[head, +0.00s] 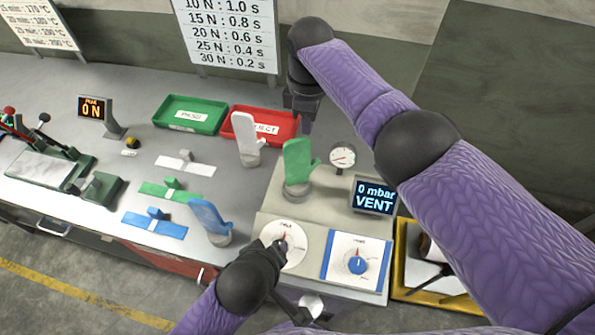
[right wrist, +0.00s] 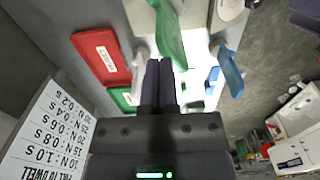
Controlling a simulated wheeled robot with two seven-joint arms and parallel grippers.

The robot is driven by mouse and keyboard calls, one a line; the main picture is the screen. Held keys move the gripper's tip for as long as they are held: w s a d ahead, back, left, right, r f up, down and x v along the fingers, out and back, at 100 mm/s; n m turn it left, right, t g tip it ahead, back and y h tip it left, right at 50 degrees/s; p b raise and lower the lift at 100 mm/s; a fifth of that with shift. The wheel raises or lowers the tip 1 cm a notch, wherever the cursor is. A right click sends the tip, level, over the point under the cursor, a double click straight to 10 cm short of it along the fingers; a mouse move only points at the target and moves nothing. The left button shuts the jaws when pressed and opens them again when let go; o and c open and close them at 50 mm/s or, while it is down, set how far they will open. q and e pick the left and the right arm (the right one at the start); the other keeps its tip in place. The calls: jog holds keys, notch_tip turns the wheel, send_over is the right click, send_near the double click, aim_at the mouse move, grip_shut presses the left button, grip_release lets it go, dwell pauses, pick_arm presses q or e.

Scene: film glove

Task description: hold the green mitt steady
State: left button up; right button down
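The green mitt (head: 298,163) stands upright on a grey post on the raised light panel. It also shows in the right wrist view (right wrist: 172,42), just beyond my fingertips. My right gripper (head: 306,122) points down above and behind the mitt, near the red tray, apart from the mitt. In the right wrist view its two fingers (right wrist: 158,66) lie together with nothing visible between them. My left gripper (head: 278,248) is at the knob of the white round dial (head: 293,256). Its fingers are mostly hidden by its own body, so I cannot tell how they stand.
A white mitt (head: 245,135) and a blue mitt (head: 209,218) stand nearby. A red tray (head: 233,118) and a green tray (head: 170,113) lie behind. A gauge (head: 343,156) and a display reading "0 mbar VENT" (head: 375,196) stand right of the green mitt.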

jog(key=shift+f, duration=0.1)
dwell(0.3)
jog(key=shift+f, duration=0.6)
jog(key=shift+s+f, duration=0.15)
jog(key=shift+f, duration=0.05)
dwell(0.8)
